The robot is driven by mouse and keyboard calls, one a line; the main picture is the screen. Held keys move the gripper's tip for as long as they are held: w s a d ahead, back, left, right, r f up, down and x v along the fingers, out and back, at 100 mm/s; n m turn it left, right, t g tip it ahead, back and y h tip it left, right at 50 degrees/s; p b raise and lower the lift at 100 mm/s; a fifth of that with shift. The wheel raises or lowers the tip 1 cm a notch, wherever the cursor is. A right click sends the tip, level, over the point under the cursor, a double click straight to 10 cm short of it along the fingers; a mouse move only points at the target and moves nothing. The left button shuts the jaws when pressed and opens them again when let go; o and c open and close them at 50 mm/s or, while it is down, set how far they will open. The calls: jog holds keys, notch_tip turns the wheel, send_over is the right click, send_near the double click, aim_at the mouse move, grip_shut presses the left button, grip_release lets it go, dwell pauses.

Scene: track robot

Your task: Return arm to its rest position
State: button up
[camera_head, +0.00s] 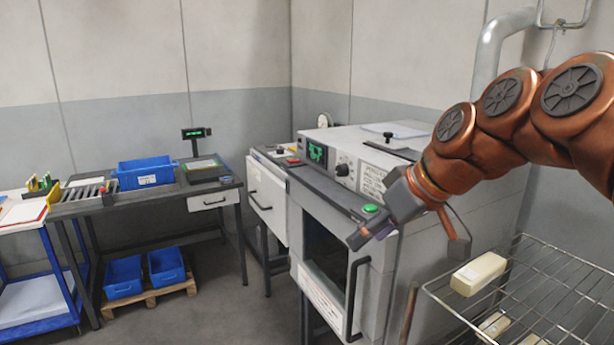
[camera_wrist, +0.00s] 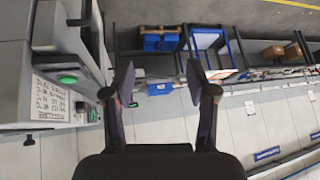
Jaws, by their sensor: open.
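My arm comes in from the right in the head view, copper-coloured and bent. My gripper (camera_head: 408,240) hangs in front of the grey machine (camera_head: 405,180), near its green button (camera_head: 370,208). In the wrist view, my gripper (camera_wrist: 163,82) has its two dark fingers spread apart with nothing between them. The machine shows at the left of that view, with a green button (camera_wrist: 68,79) and a printed label (camera_wrist: 48,98). I cannot tell whether any part of the gripper touches the machine.
A wire rack (camera_head: 560,290) with pale blocks (camera_head: 478,273) stands below my arm at the right. A dark workbench (camera_head: 150,195) holds a blue bin (camera_head: 146,172). Two blue bins sit on a wooden pallet (camera_head: 150,296) under it. The floor (camera_head: 235,308) between bench and machine is clear.

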jog(key=s+d+f+m+g+h, duration=0.2)
jog(key=s+d+f+m+g, duration=0.1)
jog(key=s+f, duration=0.9)
jog(key=s+d+f+m+g+h, duration=0.3)
jog(key=s+d+f+m, duration=0.1)
jog(key=s+f, duration=0.8)
jog(key=s, duration=0.3)
jog(key=shift+d+m+h, duration=0.3)
jog(key=shift+d+m, duration=0.05)
jog(key=shift+m, duration=0.05)
jog(key=shift+f, duration=0.1)
